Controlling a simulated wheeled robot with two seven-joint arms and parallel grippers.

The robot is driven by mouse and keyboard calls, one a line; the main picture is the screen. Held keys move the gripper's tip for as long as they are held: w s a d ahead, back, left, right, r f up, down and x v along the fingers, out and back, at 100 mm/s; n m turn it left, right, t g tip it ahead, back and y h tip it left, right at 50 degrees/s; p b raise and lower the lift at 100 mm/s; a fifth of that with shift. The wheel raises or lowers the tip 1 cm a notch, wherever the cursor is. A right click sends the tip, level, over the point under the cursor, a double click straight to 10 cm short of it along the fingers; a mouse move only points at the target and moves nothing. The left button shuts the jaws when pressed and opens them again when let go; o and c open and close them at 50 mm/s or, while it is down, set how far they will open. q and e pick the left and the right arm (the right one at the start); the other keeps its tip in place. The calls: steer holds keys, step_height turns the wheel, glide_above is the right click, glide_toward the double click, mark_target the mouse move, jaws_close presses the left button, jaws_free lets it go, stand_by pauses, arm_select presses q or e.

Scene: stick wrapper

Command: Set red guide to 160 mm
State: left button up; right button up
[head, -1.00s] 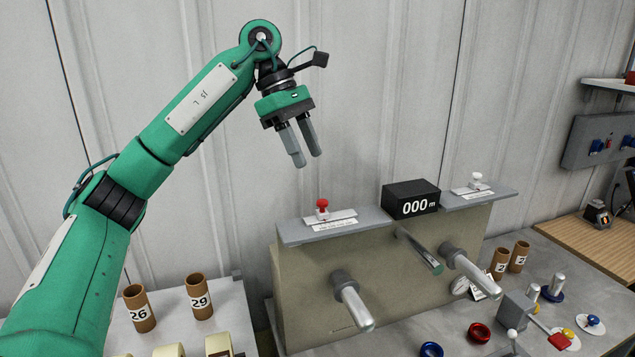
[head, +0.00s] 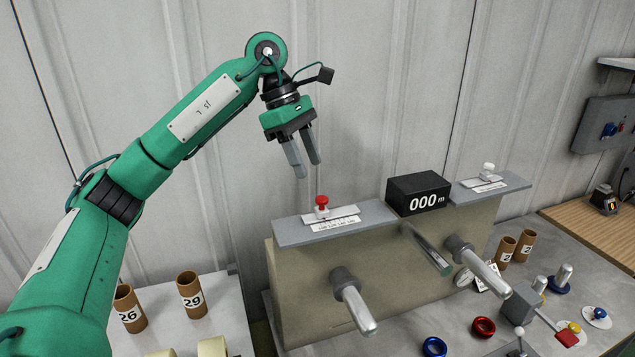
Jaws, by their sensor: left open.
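The red guide (head: 322,207) is a small red knob on a white slider, standing on the left part of the grey top ledge (head: 378,212) of a beige machine. A white scale label (head: 334,224) lies in front of it; its numbers are too small to read surely. My left gripper (head: 301,170) is open and empty, pointing down, above and slightly left of the red guide and apart from it. The black display box (head: 418,194) reads 000 m. My right gripper is not in view.
A white-knobbed slider (head: 487,172) sits on the ledge's right part. Metal rollers (head: 355,307) stick out of the machine's front. Cardboard tubes (head: 192,295) stand on the left table. Blue (head: 434,347) and red (head: 483,327) rings lie on the bench. Air above the ledge is free.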

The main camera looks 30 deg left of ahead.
mark_target(321, 198)
arm_select(q)
steer(key=p+x, duration=0.2)
steer(key=x, duration=0.3)
steer(key=shift+s+d, duration=0.15)
steer(key=shift+d+f, duration=0.1)
steer(key=shift+f, duration=0.65)
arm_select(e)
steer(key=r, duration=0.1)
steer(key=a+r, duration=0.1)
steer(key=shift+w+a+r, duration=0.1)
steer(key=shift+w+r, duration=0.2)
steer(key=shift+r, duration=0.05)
arm_select(q)
steer(key=shift+d, duration=0.1)
jaws_close()
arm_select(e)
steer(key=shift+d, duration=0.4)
